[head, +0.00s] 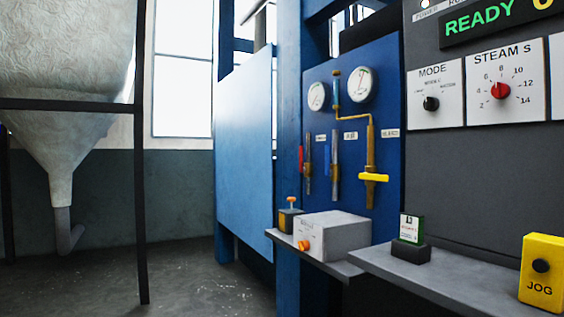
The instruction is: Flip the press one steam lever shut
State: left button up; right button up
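A blue valve panel (386,78) faces me right of centre. On it a yellow lever (374,177) lies crosswise, about level, on a vertical brass pipe (370,145). To its left are a vertical pipe with a blue part (334,150) and another with a red part (300,158). The small white labels above them are too small to read, so I cannot tell which one is marked steam. Neither of my grippers is in view.
Two round gauges (359,86) sit above the pipes. Below, a grey box with an orange knob (340,235) stands on a ledge. A grey shelf (440,278) carries a small green-topped card holder (411,229) and a yellow JOG box (541,272). A hopper (65,130) stands left.

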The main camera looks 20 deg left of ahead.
aim_at(301, 169)
jog(key=i+j, duration=1.5)
jog(key=i+l+u, duration=0.1)
jog(key=u, duration=0.15)
jog(key=i+l+u, duration=0.1)
jog(key=i+u, duration=0.2)
jog(key=k, duration=0.05)
